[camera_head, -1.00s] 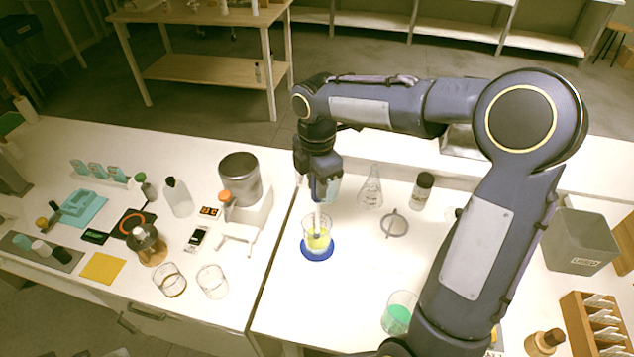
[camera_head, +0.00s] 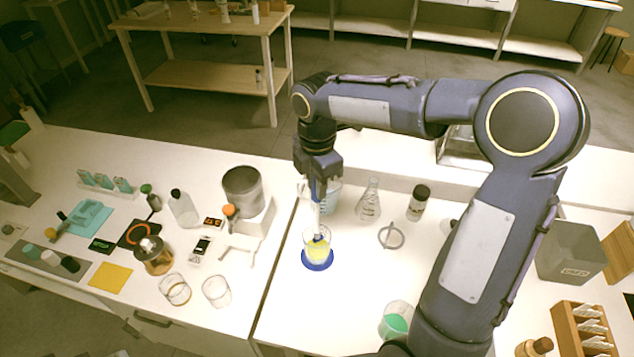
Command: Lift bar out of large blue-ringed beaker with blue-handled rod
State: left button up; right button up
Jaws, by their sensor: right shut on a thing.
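A clear beaker (camera_head: 317,251) with yellow liquid stands on a round blue base (camera_head: 318,265) right of the bench seam. My right gripper (camera_head: 319,186) is above it, pointing down and shut on the blue-handled rod. The pale shaft of the rod (camera_head: 317,216) hangs nearly upright below the jaws and reaches into the beaker's mouth. A small dark blue piece shows inside the beaker at the rod's lower end; I cannot tell whether it is the bar or part of the rod. The gripper hides most of the handle. My left gripper is not in view.
Behind the gripper stands a light-blue-tinted vessel (camera_head: 333,198). A conical flask (camera_head: 369,205), a dark-capped bottle (camera_head: 418,203) and a ring (camera_head: 391,236) are to the right. A beaker of green liquid (camera_head: 396,321) is nearer. Two empty beakers (camera_head: 216,291) stand left of the seam.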

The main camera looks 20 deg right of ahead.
jog(key=shift+r+p, duration=2.8)
jog(key=shift+r, duration=0.75)
jog(key=shift+f, duration=0.1)
